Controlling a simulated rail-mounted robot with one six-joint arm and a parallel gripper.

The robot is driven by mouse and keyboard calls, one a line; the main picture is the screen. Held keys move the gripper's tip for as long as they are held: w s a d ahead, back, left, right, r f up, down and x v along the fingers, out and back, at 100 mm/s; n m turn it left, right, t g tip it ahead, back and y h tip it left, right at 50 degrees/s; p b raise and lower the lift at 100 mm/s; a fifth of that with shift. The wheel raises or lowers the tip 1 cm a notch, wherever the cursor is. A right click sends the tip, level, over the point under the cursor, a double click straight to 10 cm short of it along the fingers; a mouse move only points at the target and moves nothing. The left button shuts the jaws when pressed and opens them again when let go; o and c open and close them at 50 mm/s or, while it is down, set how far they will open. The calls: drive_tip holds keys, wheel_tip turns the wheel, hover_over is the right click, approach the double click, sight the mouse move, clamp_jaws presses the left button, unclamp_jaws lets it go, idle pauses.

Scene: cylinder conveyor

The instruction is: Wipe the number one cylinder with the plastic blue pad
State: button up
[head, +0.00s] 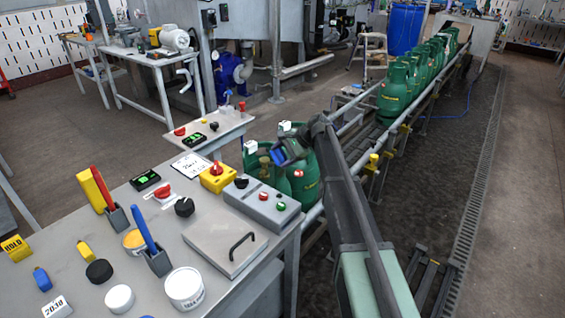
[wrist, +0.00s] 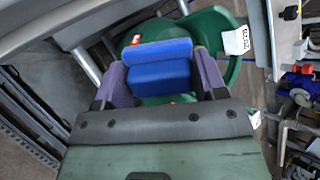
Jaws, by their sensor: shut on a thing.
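The blue pad (wrist: 158,72) sits between the two fingers of my gripper (wrist: 160,80), which is shut on it. In the head view the pad (head: 279,156) is small and partly hidden by my gripper (head: 284,152). It is at the tops of the nearest green cylinders, one on the left (head: 254,165) and one on the right (head: 305,180). In the wrist view a green cylinder (wrist: 212,28) with a white tag lies behind the pad. I cannot tell whether the pad touches it. No number one is readable on either cylinder.
A grey bench (head: 150,205) at the front left holds tools, pots, a button box (head: 262,202) and a lidded panel (head: 226,243). More green cylinders (head: 397,90) stand along the conveyor (head: 368,140) toward the back.

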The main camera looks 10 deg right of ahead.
sight(282, 172)
drive_tip(key=s+d+f+m+t+y+b, duration=0.25)
drive_tip(key=f+t+b, duration=0.3)
drive_tip(key=b, duration=0.55)
drive_tip(key=s+d+f+m+t+y+b, duration=0.1)
drive_tip(key=d+f+m+t+b, duration=0.35)
drive_tip(key=f+b, duration=0.4)
drive_tip(key=shift+n+t, duration=0.4)
drive_tip(key=shift+s+a+r+b+x, duration=0.1)
drive_tip(key=shift+r+b+x, duration=0.15)
drive_tip(key=shift+x, duration=0.85)
drive_tip(key=shift+s+a+r+b+x, duration=0.15)
drive_tip(key=shift+b+x, duration=0.15)
drive_tip(key=shift+x, duration=0.85)
drive_tip(key=shift+s+a+r+b+x, duration=0.1)
drive_tip(key=shift+r+b+x, duration=0.2)
drive_tip(key=shift+x, duration=0.8)
drive_tip(key=shift+x, duration=0.95)
drive_tip(key=shift+w+d, duration=0.1)
drive_tip(key=shift+w, duration=0.05)
drive_tip(key=shift+w+d, duration=0.95)
drive_tip(key=shift+d, duration=0.2)
drive_tip(key=shift+w+d, duration=1.1)
